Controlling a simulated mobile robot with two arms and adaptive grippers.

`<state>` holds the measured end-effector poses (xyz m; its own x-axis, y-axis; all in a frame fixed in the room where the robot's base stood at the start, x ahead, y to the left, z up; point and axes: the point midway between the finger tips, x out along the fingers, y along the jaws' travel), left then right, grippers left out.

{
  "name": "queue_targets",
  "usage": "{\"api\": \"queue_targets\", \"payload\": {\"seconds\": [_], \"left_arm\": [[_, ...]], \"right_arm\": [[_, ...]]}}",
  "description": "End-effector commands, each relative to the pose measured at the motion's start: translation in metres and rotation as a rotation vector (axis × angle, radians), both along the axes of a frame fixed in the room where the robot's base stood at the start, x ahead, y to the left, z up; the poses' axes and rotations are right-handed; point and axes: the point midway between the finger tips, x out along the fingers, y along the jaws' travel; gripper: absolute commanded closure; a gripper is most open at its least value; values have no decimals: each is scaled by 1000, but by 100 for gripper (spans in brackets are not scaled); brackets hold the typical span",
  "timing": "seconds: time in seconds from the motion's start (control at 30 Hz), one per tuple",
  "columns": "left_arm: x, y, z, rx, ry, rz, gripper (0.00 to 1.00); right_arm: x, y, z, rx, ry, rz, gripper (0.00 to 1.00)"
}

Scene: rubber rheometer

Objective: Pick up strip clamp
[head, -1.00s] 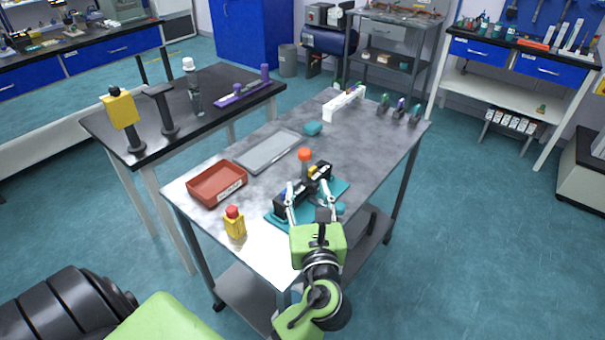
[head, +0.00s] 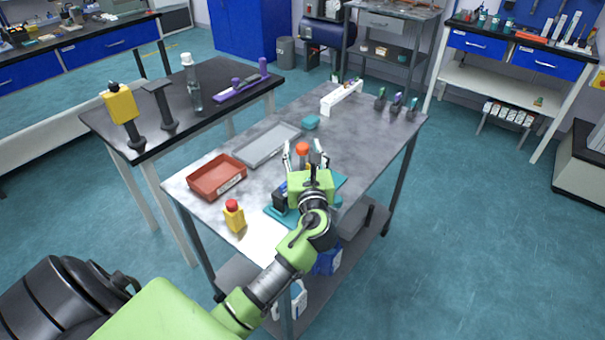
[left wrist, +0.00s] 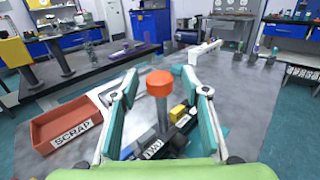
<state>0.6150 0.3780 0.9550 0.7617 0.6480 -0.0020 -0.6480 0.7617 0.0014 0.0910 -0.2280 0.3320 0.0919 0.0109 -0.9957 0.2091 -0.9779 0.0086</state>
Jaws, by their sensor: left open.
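I cannot tell for certain which part is the strip clamp. An orange-topped knob (head: 302,148) stands upright on a dark fixture (head: 279,198) over a teal mat (head: 275,217). In the left wrist view the orange knob (left wrist: 160,84) is in the middle, with the dark labelled fixture (left wrist: 152,148) and a yellow piece (left wrist: 177,113) below it. My left gripper (head: 304,153) is open, its fingers on both sides of the knob; in the left wrist view (left wrist: 161,90) gaps show between knob and fingers. My gripper hides most of the fixture. My right gripper is not in view.
A red SCRAP bin (head: 194,192), a grey tray (head: 247,157) and a yellow bottle with red cap (head: 234,220) stand left of the fixture. A teal block (head: 311,122), a white rack (head: 341,97) and several small clips (head: 397,103) are farther back. The right part of the tabletop is clear.

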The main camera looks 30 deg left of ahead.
Motion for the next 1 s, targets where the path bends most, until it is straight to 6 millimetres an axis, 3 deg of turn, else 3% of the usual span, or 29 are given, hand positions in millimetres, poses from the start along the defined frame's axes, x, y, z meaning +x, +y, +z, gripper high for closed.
{"api": "queue_targets", "payload": {"seconds": [0.23,0.27,0.4,0.8,1.0], "left_arm": [[2,1,0,-1,-1,-1,58],[2,1,0,-1,-1,-1,63],[2,1,0,-1,-1,-1,99],[2,1,3,0,-4,-1,100],[2,1,18,1,-7,-1,100]], "right_arm": [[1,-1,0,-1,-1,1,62],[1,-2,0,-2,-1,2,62],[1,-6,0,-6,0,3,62],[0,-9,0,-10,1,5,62],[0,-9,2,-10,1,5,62]]}}
